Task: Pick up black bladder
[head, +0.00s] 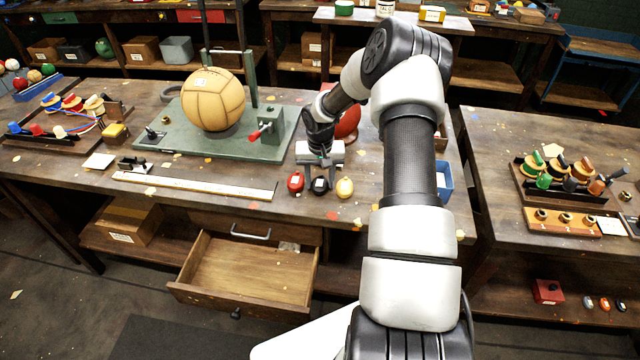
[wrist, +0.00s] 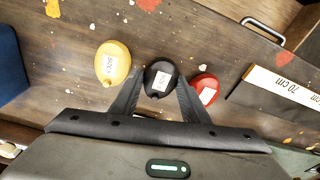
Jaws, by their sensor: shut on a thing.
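The black bladder (wrist: 161,68) is small and round with a white label. In the wrist view it sits between the two fingers of my gripper (wrist: 158,83), which is shut on it. In the head view the black bladder (head: 319,186) shows just below my gripper (head: 320,168), at or close to the tabletop; I cannot tell if it is clear of the wood. A yellow bladder (wrist: 112,63) lies to its left and a red bladder (wrist: 205,88) to its right in the wrist view. In the head view the red one (head: 295,182) is left and the yellow one (head: 344,187) right.
A ruler (head: 195,186) lies along the bench (head: 240,196). A green stand (head: 180,140) holds a large tan ball (head: 212,99) at the left. An open drawer (head: 245,275) juts out below. A blue bin (head: 445,182) stands right, partly behind my arm.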

